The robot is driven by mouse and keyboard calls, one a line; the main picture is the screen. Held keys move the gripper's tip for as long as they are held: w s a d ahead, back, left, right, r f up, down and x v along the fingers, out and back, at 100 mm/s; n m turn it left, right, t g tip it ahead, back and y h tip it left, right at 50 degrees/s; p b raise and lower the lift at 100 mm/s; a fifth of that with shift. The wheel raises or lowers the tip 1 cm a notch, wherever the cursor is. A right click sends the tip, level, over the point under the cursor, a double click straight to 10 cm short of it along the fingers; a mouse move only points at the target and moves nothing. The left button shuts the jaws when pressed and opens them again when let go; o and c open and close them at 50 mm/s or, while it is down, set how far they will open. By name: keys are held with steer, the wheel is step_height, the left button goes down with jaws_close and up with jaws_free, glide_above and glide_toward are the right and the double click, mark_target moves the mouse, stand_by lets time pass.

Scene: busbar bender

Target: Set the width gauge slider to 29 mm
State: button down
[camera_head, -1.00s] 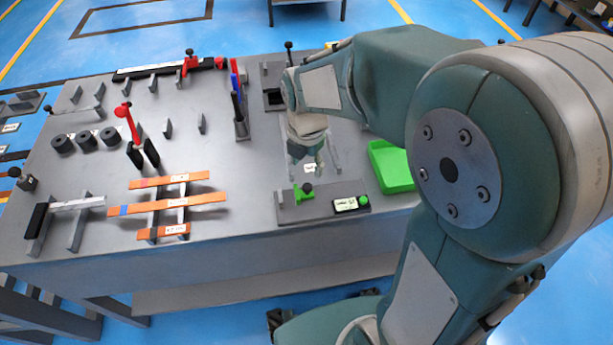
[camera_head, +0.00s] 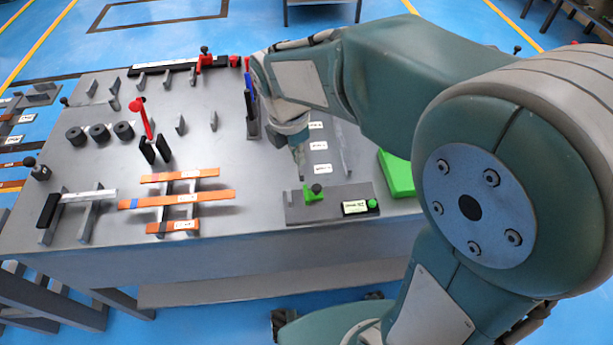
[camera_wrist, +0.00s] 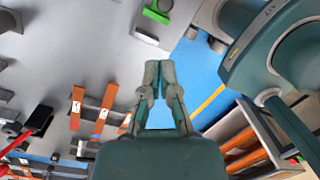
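A green slider with a dark knob (camera_head: 313,193) sits on a grey gauge base at the front edge of the bench. A small label plate (camera_head: 355,207) with a green button is to its right. A green part, probably this slider, shows at the top edge of the wrist view (camera_wrist: 155,12). My gripper (camera_head: 300,172) is above the bench, behind the slider and apart from it. In the wrist view its fingertips (camera_wrist: 158,68) are together, with nothing seen between them. The slider's scale is too small to read.
A red slider (camera_head: 205,62) is on a black rail at the back. Orange bars (camera_head: 178,200) lie on supports at the front left. A green tray (camera_head: 396,172) is right of the gauge. A red-handled tool (camera_head: 146,125) and black cylinders (camera_head: 99,133) stand at left.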

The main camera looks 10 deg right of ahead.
steer(key=a+m+h, duration=0.2)
steer(key=a+m, duration=0.1)
steer(key=a, duration=0.2)
steer(key=m, duration=0.1)
glide_toward(312, 194)
steer(key=shift+t, duration=0.3)
steer(key=a+f, duration=0.2)
steer(key=f, duration=0.1)
steer(key=s+a+f, duration=0.1)
steer(key=shift+f, duration=0.3)
steer(key=d, duration=0.3)
steer(key=shift+w+d+f, duration=0.15)
steer(key=shift+w+f, duration=0.1)
steer(key=shift+f, duration=0.1)
steer(key=shift+d, duration=0.35)
steer(key=shift+w+d+f, duration=0.1)
steer(key=shift+d+f, duration=0.05)
steer(key=shift+d, duration=0.2)
